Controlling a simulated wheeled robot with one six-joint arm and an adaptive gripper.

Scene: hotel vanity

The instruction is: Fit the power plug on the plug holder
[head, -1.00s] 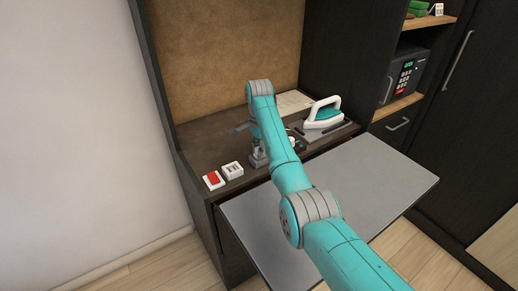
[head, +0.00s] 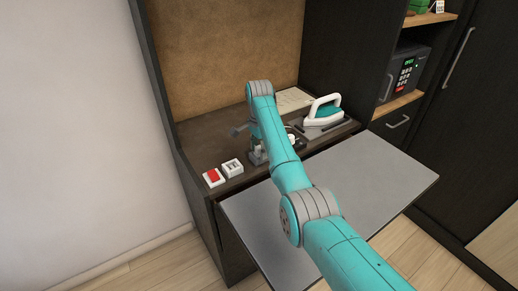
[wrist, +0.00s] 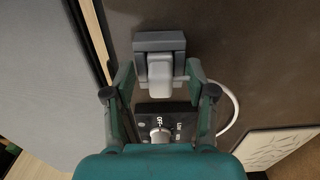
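The power plug (wrist: 160,78) is a pale grey-white block between the fingers of my gripper (wrist: 159,80) in the wrist view. The plug holder (wrist: 160,40) is a dark grey block, and the plug's far end overlaps its near side. The plug looks lined up with the holder; how deep it sits cannot be told. My fingers stand apart, with a visible gap on each side of the plug's body. A white cable (wrist: 235,108) curves off to the right. In the head view my gripper (head: 258,155) is low over the counter, and my arm hides most of the plug and holder.
A dark box with an OFF dial (wrist: 160,136) lies close below the plug in the wrist view. A red switch (head: 213,177) and a white socket (head: 232,168) are at the left. An iron (head: 324,112) stands on the right. A grey board (head: 370,180) juts out in front.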

